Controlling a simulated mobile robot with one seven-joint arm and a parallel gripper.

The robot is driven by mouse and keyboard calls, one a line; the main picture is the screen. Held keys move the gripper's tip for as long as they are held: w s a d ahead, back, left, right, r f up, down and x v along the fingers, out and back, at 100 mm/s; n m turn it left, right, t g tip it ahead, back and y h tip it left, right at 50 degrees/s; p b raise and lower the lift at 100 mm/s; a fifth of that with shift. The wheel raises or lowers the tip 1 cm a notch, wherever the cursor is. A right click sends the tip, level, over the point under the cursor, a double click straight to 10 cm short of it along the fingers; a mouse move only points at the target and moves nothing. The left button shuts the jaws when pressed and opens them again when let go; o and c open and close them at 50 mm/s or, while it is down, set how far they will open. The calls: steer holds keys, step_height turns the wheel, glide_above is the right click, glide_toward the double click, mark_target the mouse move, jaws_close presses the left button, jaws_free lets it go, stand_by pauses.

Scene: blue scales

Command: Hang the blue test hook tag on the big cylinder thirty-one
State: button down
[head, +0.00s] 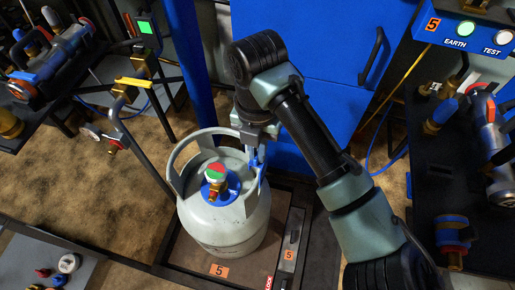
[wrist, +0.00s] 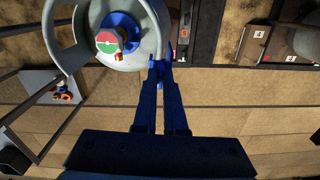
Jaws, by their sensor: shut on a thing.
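The big cylinder (head: 225,225) is pale grey with a raised collar handle and a blue valve base under a red-and-green cap. It stands upright on a platform marked 5; no thirty-one is readable on it. In the wrist view the cylinder (wrist: 145,62) fills the upper left. My gripper (head: 256,140) is at the right side of the collar, its fingers pointing down. It is shut on the small blue hook tag (head: 257,158), which is beside the collar's right edge. In the wrist view the tag (wrist: 170,50) shows partly between the fingertips; whether it touches the collar I cannot tell.
A blue cabinet (head: 315,105) stands behind my arm. Racks with valves and pipes stand at the left and right. A blue panel (head: 470,32) with EARTH and TEST buttons is at upper right. A grey tray (head: 35,255) with small fittings is at lower left.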

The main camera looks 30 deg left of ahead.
steer(key=shift+p, duration=0.3)
steer(key=shift+f+b, duration=1.4)
steer(key=shift+f, duration=0.9)
steer(key=shift+p, duration=0.6)
steer(key=shift+f, duration=0.15)
steer(key=shift+f+b, duration=0.65)
steer(key=shift+f, duration=0.25)
steer(key=shift+f, duration=0.1)
